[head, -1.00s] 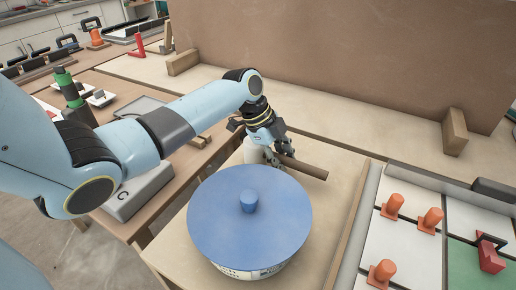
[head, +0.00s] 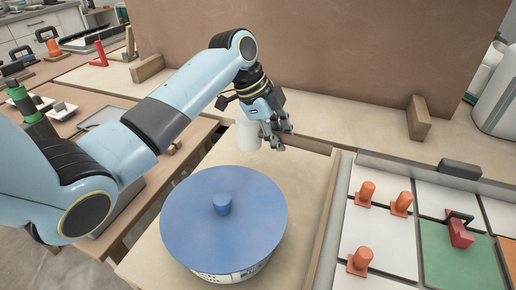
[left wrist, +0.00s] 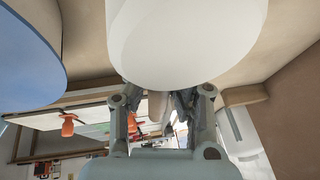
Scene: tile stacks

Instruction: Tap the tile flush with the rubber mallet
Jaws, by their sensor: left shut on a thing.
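The rubber mallet's white head (head: 248,136) shows beside my left gripper (head: 278,138), above the wooden bench behind the blue lid. In the left wrist view the white head (left wrist: 185,38) fills the top, close to the fingers. My left gripper (left wrist: 160,108) is shut on the mallet's handle, which is mostly hidden by the fingers. White tiles (head: 379,232) and a green tile (head: 445,262) lie in the area at the right, well apart from the mallet. Which tile is the one to tap, I cannot tell. My right gripper is not in view.
A round pot with a blue lid (head: 190,210) stands in front of the mallet.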

